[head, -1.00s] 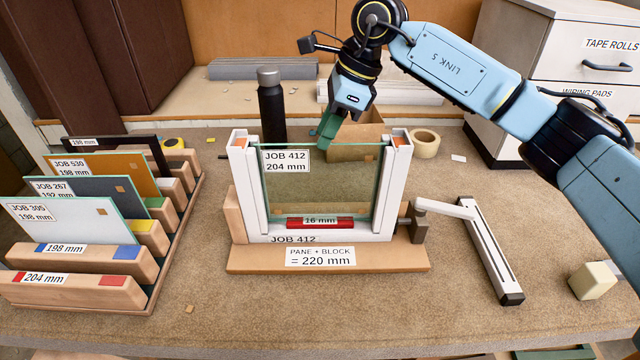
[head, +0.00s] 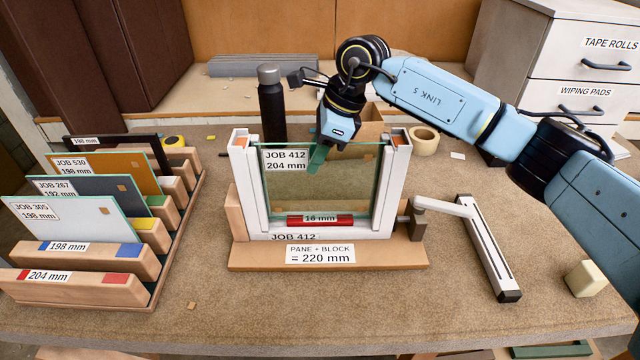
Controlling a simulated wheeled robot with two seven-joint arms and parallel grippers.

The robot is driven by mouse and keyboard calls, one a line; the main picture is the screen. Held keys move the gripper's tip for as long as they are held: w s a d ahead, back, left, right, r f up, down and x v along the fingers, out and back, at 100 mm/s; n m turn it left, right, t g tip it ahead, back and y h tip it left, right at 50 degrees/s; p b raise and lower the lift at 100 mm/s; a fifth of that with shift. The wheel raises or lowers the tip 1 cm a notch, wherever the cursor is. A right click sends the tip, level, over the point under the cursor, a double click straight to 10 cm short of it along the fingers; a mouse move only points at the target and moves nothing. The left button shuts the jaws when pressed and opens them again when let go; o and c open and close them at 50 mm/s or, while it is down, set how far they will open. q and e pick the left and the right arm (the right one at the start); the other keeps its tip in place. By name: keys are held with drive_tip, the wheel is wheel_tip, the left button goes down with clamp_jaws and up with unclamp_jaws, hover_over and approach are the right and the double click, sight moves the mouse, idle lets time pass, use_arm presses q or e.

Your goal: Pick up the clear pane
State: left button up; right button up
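The clear pane (head: 345,185) stands upright in a white frame (head: 243,190), labelled JOB 412, 204 mm at its upper left. A red block (head: 320,220) marked 16 mm lies at the frame's bottom, below the pane. My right gripper (head: 317,160) is at the pane's top edge, near the middle, with its green fingertips reaching below that edge. The fingers overlap in this view, so I cannot tell whether they are open or shut on the pane. My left gripper is not in view.
A wooden rack (head: 160,270) with several panes and blocks stands at the left. A dark bottle (head: 271,105) and a tape roll (head: 424,140) are behind the frame. A white lever arm (head: 487,250) extends to its right. A pale block (head: 586,279) lies at far right.

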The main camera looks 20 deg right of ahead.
drive_tip(key=shift+f, duration=0.2)
idle(0.4)
clamp_jaws()
idle(1.1)
drive_tip(key=shift+r, duration=0.1)
